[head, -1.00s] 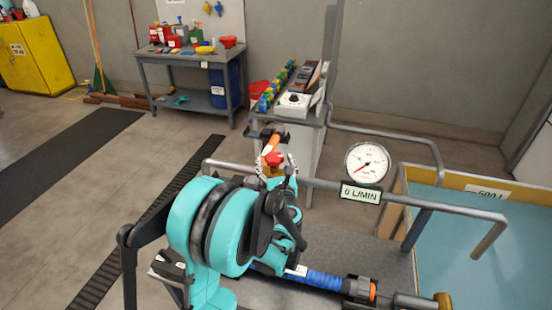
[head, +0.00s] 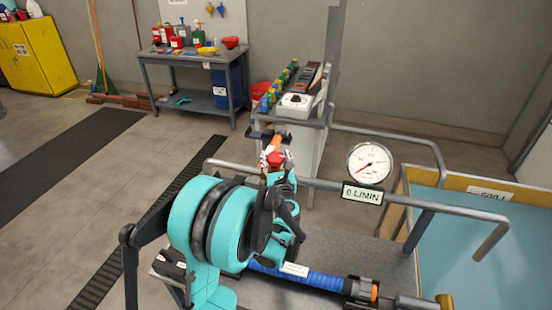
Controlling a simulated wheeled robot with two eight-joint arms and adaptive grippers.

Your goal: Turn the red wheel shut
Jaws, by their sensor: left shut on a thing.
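The red wheel (head: 276,158) shows as a small patch of red near the middle, on the pipework below the orange part. My left gripper (head: 279,172) is at it and shut on it. My turquoise wrist and forearm hide most of the fingers and much of the wheel. A round white dial gauge (head: 370,163) stands to the right, with a display (head: 362,193) below it reading 0 L/MIN. My right gripper is not in view.
A grey pipe (head: 420,202) runs across behind my arm to the right. A blue hose (head: 312,278) lies in front. A blue-topped tank with a yellow rim (head: 525,192) is at the right. A control box (head: 295,103) stands behind on a cabinet.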

